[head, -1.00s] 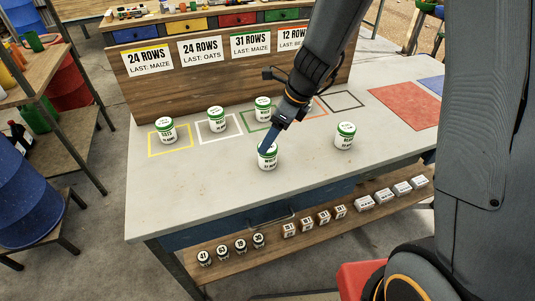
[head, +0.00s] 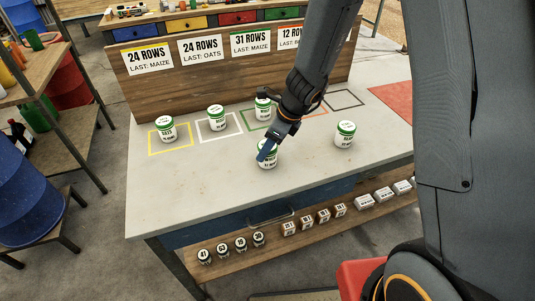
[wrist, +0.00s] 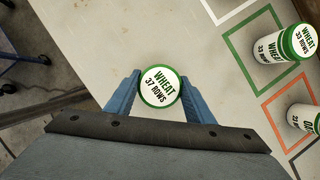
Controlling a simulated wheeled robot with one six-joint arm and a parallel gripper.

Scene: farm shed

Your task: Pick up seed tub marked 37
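The seed tub marked 37 (wrist: 159,86) is a white tub with a green-rimmed lid reading "WHEAT 37 ROWS". It stands upright at the front middle of the bench, and the head view shows it too (head: 268,160). My gripper (wrist: 160,78) has one blue finger on each side of the lid. In the head view my gripper (head: 266,152) reaches down over the tub and hides part of its top. The fingers are open around the tub; I cannot tell whether they touch it.
Other green-lidded tubs stand nearby: one in the yellow square (head: 167,130), one in the white square (head: 216,118), one in the green square (head: 263,107), and one at the right (head: 345,134). A sign board (head: 150,85) rises behind. The bench's front left (head: 180,205) is clear.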

